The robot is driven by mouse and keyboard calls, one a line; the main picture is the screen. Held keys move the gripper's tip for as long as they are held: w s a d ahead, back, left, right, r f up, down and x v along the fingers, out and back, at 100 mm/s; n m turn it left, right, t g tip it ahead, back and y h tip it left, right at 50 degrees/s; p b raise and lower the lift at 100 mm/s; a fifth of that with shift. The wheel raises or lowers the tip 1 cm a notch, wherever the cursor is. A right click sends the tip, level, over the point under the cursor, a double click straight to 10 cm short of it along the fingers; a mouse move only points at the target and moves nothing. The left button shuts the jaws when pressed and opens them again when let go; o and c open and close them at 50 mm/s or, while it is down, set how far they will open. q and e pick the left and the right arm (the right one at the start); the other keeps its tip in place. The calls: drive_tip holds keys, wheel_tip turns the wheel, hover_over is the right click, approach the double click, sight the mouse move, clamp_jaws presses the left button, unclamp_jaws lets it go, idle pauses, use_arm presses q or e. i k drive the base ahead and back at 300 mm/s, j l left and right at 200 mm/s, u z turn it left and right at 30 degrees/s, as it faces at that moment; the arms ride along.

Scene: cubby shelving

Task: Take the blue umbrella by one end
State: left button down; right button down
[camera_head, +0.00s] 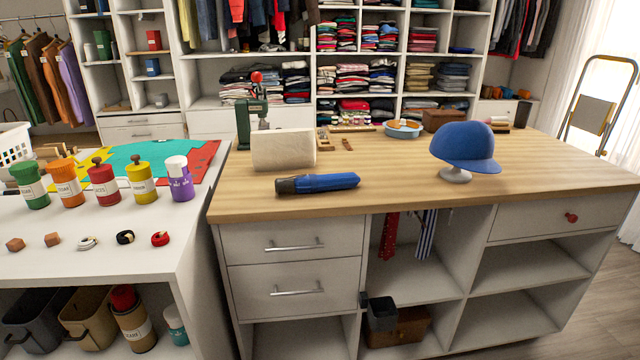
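The blue umbrella (318,183) is folded and lies on its side on the wooden top of the cubby counter (390,178), close to its front edge. Its black handle end points left and its blue end points right. Neither of my grippers shows in the head view, and nothing touches the umbrella.
A cream block (283,149) stands just behind the umbrella. A blue cap (466,146) sits on a small stand to the right. A green press-like device (251,118) stands behind the block. The white table (100,248) at left holds several colored canisters. The counter between umbrella and cap is clear.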

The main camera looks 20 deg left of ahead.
sight(311, 183)
drive_tip(key=i+j+u, duration=0.25)
drive_tip(key=i, duration=0.3)
drive_tip(key=i+j+u, duration=0.25)
drive_tip(key=i, duration=0.35)
drive_tip(key=l, duration=0.1)
